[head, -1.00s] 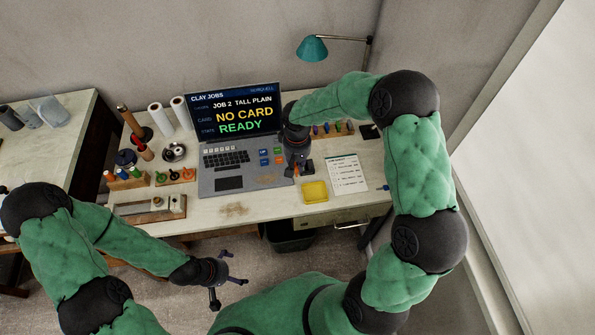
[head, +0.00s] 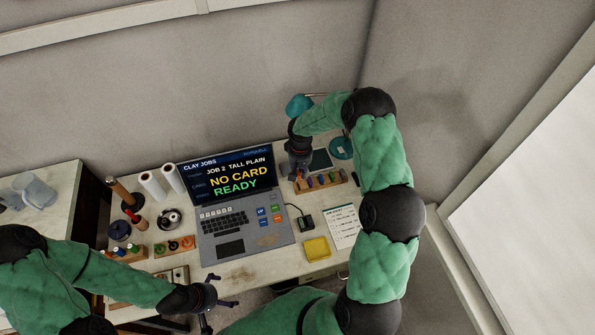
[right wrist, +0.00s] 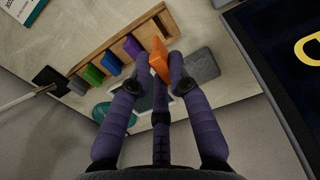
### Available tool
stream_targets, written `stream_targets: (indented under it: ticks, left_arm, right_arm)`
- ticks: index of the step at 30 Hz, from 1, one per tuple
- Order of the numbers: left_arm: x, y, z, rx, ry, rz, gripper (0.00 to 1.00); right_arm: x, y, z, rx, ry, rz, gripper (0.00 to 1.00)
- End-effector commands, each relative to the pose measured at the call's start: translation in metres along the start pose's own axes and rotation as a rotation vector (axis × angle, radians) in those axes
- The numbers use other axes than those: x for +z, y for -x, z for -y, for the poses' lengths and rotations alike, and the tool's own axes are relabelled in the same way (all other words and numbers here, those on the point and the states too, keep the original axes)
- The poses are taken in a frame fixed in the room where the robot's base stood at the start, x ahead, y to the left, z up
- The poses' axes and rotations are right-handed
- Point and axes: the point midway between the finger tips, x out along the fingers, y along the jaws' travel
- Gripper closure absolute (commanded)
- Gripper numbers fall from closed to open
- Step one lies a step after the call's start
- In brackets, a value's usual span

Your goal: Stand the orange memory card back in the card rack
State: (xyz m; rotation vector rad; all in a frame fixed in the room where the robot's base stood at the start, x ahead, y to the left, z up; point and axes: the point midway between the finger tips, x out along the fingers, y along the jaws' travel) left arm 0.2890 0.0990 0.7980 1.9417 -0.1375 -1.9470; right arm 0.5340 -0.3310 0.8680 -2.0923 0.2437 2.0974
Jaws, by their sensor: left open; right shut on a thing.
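The orange memory card (right wrist: 158,60) is held between the fingers of my right gripper (right wrist: 158,80) in the right wrist view. The wooden rack (right wrist: 108,45) holds purple (right wrist: 131,46), blue (right wrist: 111,64), green (right wrist: 93,75) and grey cards in a row. The orange card is tilted near the purple card's end; I cannot tell whether it touches the rack. My left gripper (head: 214,301) is open and empty near the desk's front edge.
The laptop (head: 236,205) stands left of the rack, its screen reading "NO CARD" and "READY". A small black device (head: 305,222), a yellow tray (head: 317,249) and a paper sheet (head: 343,226) lie in front. A teal lamp (head: 298,105) is behind my right arm.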

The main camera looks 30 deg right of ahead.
Motion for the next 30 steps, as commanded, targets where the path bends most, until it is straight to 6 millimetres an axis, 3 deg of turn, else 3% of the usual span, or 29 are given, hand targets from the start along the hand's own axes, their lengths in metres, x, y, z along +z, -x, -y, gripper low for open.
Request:
stream_targets:
  ticks: [8, 21, 30]
  left_arm:
    - [0.001, -0.004, 0.001, 0.0, 0.0, 0.003, 0.0]
    - [0.0, -0.022, 0.008, 0.0, 0.0, 0.002, 0.0]
    - [0.0, -0.025, 0.009, 0.0, 0.0, 0.001, 0.0]
  right_arm:
    - [0.0, -0.009, 0.0, 0.0, 0.0, 0.001, 0.94]
    - [0.0, -0.043, 0.0, 0.0, -0.001, 0.0, 0.94]
    - [0.0, -0.046, 0.0, 0.0, 0.0, 0.0, 0.94]
